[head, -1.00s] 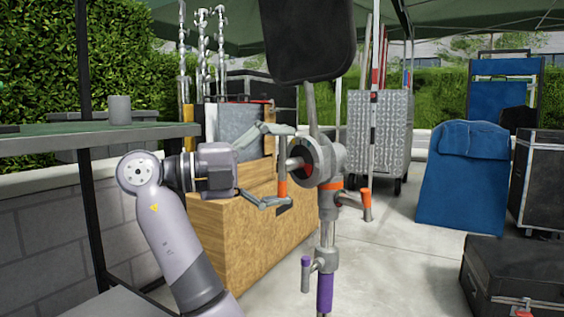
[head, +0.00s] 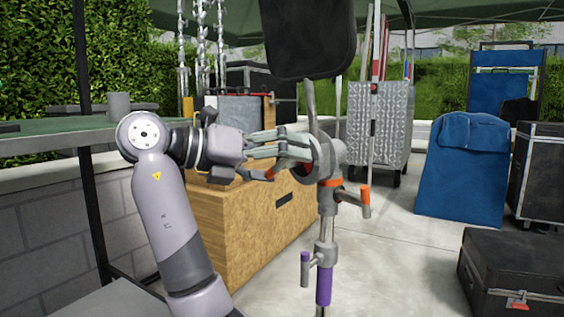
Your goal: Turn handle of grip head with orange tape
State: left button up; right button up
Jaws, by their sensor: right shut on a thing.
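The grip head (head: 329,155) is a grey round clamp on an upright metal stand, with orange tape (head: 331,183) at its lower neck. Its handle (head: 271,173) has an orange end and slants down to the left, partly hidden by my gripper. My right gripper (head: 288,147) is shut on this handle at the left side of the grip head, its fingers covering the handle's base. A second orange-ended handle (head: 365,198) hangs at the right of the stand. My left gripper is not in view.
A dark flag panel (head: 308,38) rises above the grip head. A purple-taped handle (head: 305,270) sits lower on the stand. A wooden box (head: 245,225) stands behind, a green table (head: 70,140) at left. Black cases (head: 515,275) stand at right; floor between is clear.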

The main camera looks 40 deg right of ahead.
jog(key=shift+m, duration=0.5)
jog(key=shift+t, duration=0.4)
jog(key=o, duration=0.9)
jog(key=shift+f, duration=0.1)
notch_tip(320, 180, up, 10)
jog(key=shift+r, duration=0.1)
